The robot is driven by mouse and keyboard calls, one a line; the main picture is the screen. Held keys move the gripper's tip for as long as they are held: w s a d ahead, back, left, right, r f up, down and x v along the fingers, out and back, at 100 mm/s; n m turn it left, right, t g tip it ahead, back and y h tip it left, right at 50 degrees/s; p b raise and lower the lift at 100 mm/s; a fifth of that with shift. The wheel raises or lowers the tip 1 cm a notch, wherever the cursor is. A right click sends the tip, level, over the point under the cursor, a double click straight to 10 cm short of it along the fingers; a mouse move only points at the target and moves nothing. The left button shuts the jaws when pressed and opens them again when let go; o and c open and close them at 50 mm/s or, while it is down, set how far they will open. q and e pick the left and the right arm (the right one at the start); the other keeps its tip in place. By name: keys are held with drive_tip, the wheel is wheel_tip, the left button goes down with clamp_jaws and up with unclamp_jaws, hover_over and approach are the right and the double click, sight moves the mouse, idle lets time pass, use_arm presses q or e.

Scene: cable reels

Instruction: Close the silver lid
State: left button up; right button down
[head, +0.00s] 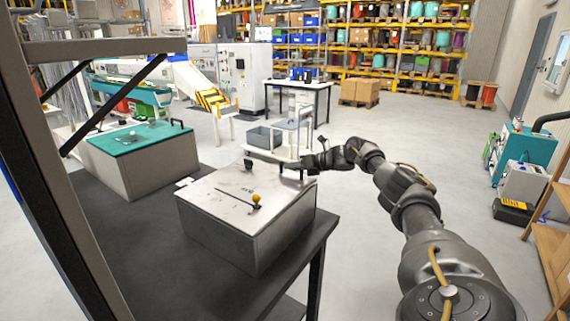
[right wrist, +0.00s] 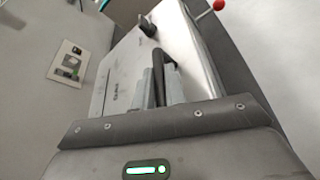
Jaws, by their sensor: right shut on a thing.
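The silver lid (head: 235,188) lies roughly level on top of a grey box (head: 262,235) on the dark table; I cannot tell whether a small gap is left under its edge. A thin dark rod and a yellow knob (head: 256,199) show on it. My right gripper (head: 300,166) is at the lid's far right corner, shut on the lid's dark handle. In the right wrist view, the dark handle (right wrist: 166,66) sits between the grey fingers (right wrist: 160,86), with the pale lid (right wrist: 125,72) beyond. My left gripper is not in view.
A second box with a teal lid (head: 135,138) stands to the left on the dark table (head: 165,250). A dark frame post (head: 65,170) rises at the left. A grey cart (head: 268,140) stands behind.

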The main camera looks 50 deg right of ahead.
drive_tip(key=shift+f, duration=0.45)
drive_tip(key=shift+f, duration=0.2)
drive_tip(key=c, duration=1.7)
unclamp_jaws()
drive_tip(key=shift+f, duration=0.1)
drive_tip(key=shift+o, duration=1.2)
drive_tip(key=shift+d, duration=0.15)
drive_tip(key=shift+s+r, duration=0.1)
drive_tip(key=shift+r, duration=0.1)
